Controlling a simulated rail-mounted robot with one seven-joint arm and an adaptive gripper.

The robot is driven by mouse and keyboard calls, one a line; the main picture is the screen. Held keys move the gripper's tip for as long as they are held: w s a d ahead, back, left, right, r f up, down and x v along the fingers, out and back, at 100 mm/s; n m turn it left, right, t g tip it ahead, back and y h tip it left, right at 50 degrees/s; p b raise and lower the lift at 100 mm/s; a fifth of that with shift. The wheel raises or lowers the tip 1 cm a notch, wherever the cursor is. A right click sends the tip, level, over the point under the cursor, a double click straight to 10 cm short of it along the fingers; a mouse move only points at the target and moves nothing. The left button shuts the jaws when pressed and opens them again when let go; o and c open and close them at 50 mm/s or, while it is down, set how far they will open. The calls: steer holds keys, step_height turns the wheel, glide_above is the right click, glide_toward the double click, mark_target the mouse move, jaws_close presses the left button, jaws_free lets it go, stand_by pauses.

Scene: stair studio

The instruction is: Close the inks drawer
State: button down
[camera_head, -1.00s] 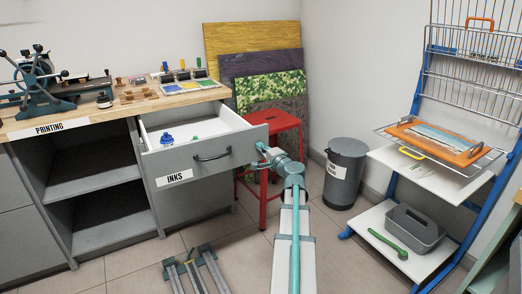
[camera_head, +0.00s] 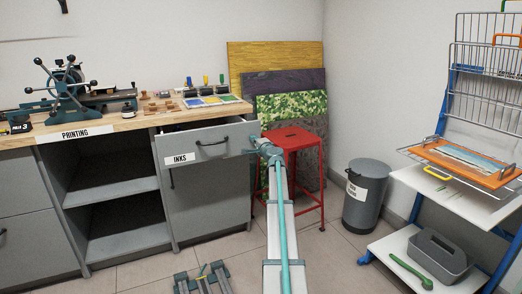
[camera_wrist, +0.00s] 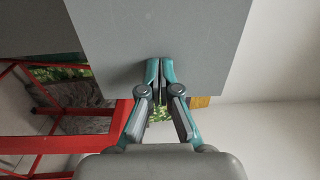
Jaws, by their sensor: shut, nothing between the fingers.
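The inks drawer (camera_head: 205,147) is a grey drawer with a dark bar handle and a white INKS label, under the right end of the printing bench. Its front stands a little out from the cabinet, with a narrow gap showing above it. My gripper is at the right end of the drawer front in the head view, where the fingers are hard to make out. In the wrist view my gripper (camera_wrist: 160,66) is shut and empty, with its fingertips at the grey drawer front (camera_wrist: 195,35). They appear to touch it. The drawer's inside is mostly hidden.
A red stool (camera_head: 293,140) stands just right of the drawer and close to my arm. Coloured boards (camera_head: 275,60) lean on the wall behind. A grey bin (camera_head: 366,205) and a blue rack (camera_head: 415,205) stand at right. The bench top (camera_head: 140,121) holds a press and ink trays.

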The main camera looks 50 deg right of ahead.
steer(key=b+x, duration=0.1)
steer(key=x, duration=1.4)
steer(key=shift+b, duration=0.3)
steer(key=shift+w+r, duration=0.1)
steer(key=shift+w, duration=0.1)
steer(key=shift+w+d+r, duration=0.1)
steer(key=shift+d+r, duration=0.05)
